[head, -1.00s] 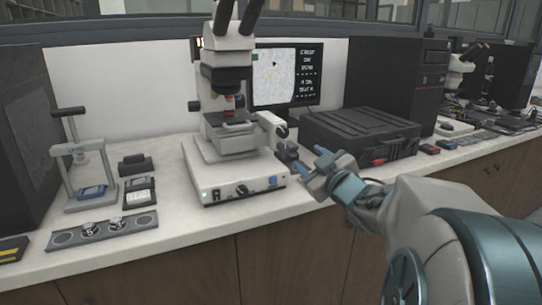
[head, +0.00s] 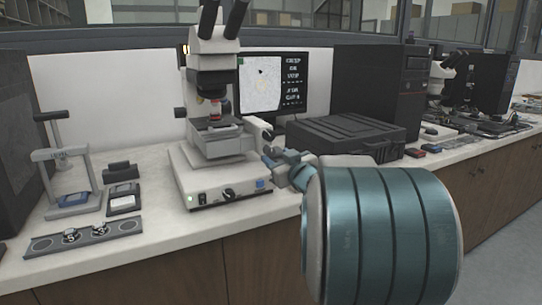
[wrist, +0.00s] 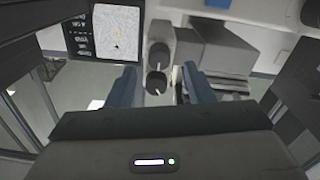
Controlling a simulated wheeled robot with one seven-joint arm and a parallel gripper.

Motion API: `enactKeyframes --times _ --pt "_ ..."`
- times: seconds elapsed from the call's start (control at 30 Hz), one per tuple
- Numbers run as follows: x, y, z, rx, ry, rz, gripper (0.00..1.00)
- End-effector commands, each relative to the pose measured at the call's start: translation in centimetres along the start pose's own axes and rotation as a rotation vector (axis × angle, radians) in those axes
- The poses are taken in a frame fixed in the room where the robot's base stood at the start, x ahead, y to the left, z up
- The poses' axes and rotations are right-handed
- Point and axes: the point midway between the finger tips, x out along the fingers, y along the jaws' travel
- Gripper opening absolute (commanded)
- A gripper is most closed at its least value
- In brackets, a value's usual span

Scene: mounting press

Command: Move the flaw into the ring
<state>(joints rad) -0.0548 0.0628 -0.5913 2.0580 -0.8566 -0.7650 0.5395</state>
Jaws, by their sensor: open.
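The flaw is a small dark spot (head: 261,72) on the pale picture of the monitor (head: 259,95). A faint yellowish ring (head: 262,85) lies just below it, and the spot looks outside the ring. The microscope (head: 214,115) stands left of the monitor. Its dark stage knobs sit at its right side; in the wrist view two dark knobs, an upper one (wrist: 158,55) and a lower one (wrist: 157,83), show one above the other. My gripper (wrist: 162,88) is open, with blue fingers on either side of the lower knob, apart from it. My arm partly hides the gripper in the head view.
A black case (head: 345,140) lies right of the microscope, close to my arm. A hand press (head: 68,185) and a grey strip with round mounts (head: 50,243) stand at the left. The bench front before the microscope is clear.

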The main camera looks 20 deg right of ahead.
Motion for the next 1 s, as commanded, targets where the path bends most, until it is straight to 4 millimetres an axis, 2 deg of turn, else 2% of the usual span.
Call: enactKeyframes --times 0.1,0.3,0.7,0.77,0.87,0.9,1.0 --pt "2.0 -0.1 0.1 -0.004 -0.001 -0.001 0.48" --pt "4.0 0.0 0.1 -0.002 -0.001 0.001 0.48" --pt "4.6 0.1 0.0 -0.001 0.000 0.002 0.48" --pt "4.6 0.1 0.0 -0.001 0.000 0.001 0.34" --pt "4.6 0.1 0.0 -0.001 0.000 0.001 0.06" --pt "4.6 0.1 0.0 -0.001 0.000 0.001 0.03" --pt "4.6 -0.1 0.0 -0.002 0.000 0.001 0.03"
